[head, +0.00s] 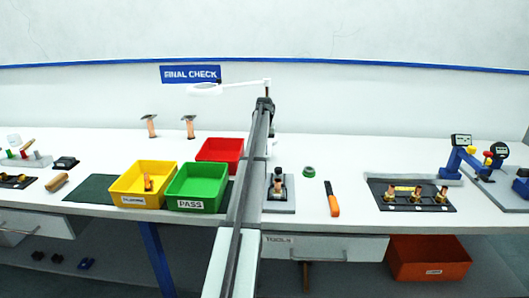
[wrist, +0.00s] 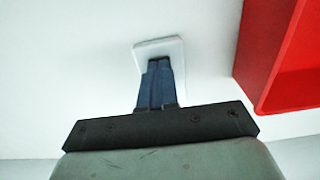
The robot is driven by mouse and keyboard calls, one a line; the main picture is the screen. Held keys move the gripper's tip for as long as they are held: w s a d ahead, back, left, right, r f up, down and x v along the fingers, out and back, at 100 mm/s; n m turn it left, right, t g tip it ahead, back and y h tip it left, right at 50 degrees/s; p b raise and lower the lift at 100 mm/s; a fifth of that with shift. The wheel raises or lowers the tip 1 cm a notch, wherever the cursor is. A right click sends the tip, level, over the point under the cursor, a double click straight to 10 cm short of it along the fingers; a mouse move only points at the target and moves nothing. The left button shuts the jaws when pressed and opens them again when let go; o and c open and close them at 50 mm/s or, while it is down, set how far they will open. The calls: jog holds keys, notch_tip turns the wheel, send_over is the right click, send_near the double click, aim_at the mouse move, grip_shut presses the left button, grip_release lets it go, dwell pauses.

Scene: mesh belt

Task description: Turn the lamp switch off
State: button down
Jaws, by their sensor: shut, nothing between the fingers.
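A white lamp (head: 205,90) with a round head on a long thin arm stands at the back of the bench, under the FINAL CHECK sign. In the wrist view, a small white square plate (wrist: 160,43) on the pale surface looks like the lamp switch's base. My gripper (wrist: 158,64) has its dark blue fingers shut together and empty, with the tips in front of this plate. The fingers hide the plate's middle, so the switch's position and any contact cannot be told. In the head view my arm hides this spot and the fingers are not clear.
A red bin (head: 219,149) stands just left of my arm; its wall is close to the right of my fingers in the wrist view (wrist: 275,65). Green (head: 197,187) and yellow (head: 143,184) bins sit in front. A black-topped fixture (head: 280,190) is right of the arm.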

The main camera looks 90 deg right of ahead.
jog(key=shift+r, duration=3.4)
